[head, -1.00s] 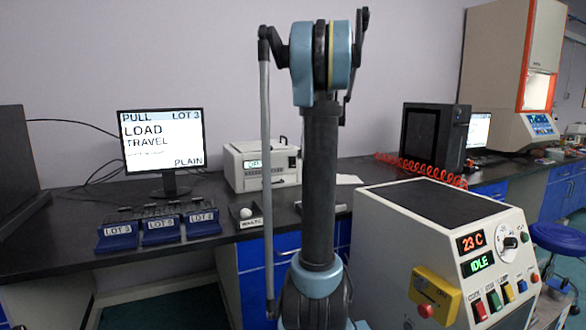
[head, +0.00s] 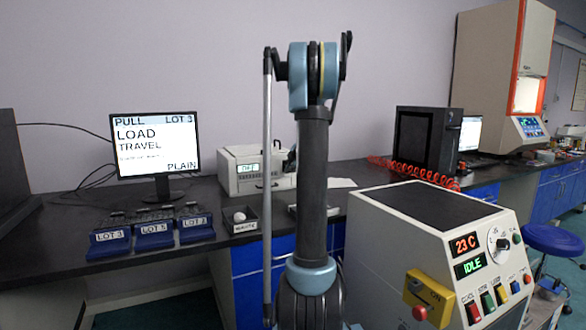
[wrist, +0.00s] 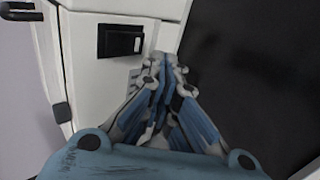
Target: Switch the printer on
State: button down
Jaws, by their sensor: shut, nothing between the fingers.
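The printer (head: 238,182) is a white box on the dark bench behind my arm, with a small display that appears to read OFF. Its right part is hidden by my arm in the head view. In the wrist view, a white housing (wrist: 85,85), apparently the printer's, fills the upper left and carries a black rocker switch (wrist: 120,41) in a dark frame. My gripper (wrist: 162,62) is shut and empty. Its fingertips appear just right of and below the switch, close to the white housing; I cannot tell whether they touch it.
A monitor (head: 155,146) and blue lot trays (head: 154,236) stand left on the bench. A small dark tray (head: 243,224) lies before the printer. A white machine (head: 385,255) reading 23 C and IDLE stands at front right. A red coiled hose (head: 415,173) lies behind it.

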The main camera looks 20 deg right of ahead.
jog(key=shift+w+a+f, duration=0.15)
jog(key=shift+w+a, duration=0.05)
jog(key=shift+w, duration=0.8)
jog(key=shift+w+a+f, duration=0.15)
jog(key=shift+w+a, duration=0.05)
jog(key=shift+w, duration=0.75)
jog(key=shift+w+f+t, duration=0.1)
jog(key=shift+w+t, duration=0.15)
jog(key=shift+t, duration=0.15)
